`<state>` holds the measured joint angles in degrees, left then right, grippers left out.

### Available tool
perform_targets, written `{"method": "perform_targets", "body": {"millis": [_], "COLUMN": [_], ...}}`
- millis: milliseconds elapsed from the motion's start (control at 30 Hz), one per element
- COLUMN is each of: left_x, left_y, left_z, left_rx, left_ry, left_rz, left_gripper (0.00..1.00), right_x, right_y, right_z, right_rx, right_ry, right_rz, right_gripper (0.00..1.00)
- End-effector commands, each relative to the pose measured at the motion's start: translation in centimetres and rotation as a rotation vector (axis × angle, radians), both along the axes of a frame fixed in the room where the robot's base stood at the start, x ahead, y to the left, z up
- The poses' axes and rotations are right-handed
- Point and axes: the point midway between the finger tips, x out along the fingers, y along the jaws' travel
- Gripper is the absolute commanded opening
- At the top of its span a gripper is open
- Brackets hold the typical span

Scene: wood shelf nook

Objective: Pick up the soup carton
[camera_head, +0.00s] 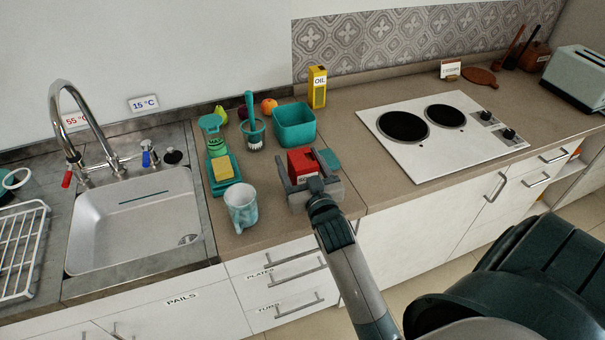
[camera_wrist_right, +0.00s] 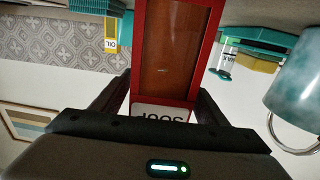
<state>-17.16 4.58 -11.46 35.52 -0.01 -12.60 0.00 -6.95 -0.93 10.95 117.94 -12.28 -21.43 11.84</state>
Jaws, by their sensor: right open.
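The soup carton (camera_head: 301,161) is a red box standing on the counter (camera_head: 265,228), near its front edge. In the right wrist view the carton (camera_wrist_right: 178,45) shows close up with a brown panel and a white "SOUP" label, upside down. My right gripper (camera_head: 313,182) is at the carton's near side. Its open fingers (camera_wrist_right: 163,95) lie to either side of the carton's labelled end. I cannot tell whether either finger touches it. My left gripper is not in view.
A mug (camera_head: 241,207) stands left of the carton. A teal bin (camera_head: 294,124), a brush (camera_head: 252,128) and a yellow oil carton (camera_head: 317,88) are behind. A teal item (camera_head: 329,160) lies close on the right. The hob (camera_head: 440,145) is further right, the sink (camera_head: 135,220) left.

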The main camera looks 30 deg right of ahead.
Motion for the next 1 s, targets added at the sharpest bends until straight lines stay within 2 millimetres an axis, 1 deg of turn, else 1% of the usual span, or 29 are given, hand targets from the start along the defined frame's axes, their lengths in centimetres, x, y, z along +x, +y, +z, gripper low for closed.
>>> {"method": "perform_targets", "body": {"millis": [33,133,600,767,800,867,1000], "left_x": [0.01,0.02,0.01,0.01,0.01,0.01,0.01], "left_y": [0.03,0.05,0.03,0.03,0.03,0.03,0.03], "left_z": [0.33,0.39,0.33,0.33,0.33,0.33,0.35], "left_rx": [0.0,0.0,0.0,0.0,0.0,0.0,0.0], "left_ry": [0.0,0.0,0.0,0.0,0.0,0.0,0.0], "left_rz": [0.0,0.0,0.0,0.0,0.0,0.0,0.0], "left_gripper": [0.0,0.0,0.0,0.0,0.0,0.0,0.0], "right_x": [0.49,0.9,0.92,0.92,0.92,0.92,0.93], "right_y": [-0.14,-0.27,-0.27,-0.27,-0.27,-0.27,-0.27], "right_z": [0.15,0.04,-0.05,-0.05,-0.05,-0.05,0.13], "right_rx": [-0.001,-0.001,0.0,0.0,0.0,0.0,-0.001], "right_ry": [0.0,0.0,0.0,0.0,0.0,0.0,-0.004], "right_rz": [0.0,0.0,0.0,0.0,0.0,0.0,0.0], "right_gripper": [0.67,0.67,0.67,0.29,0.19,0.06,0.06]}}
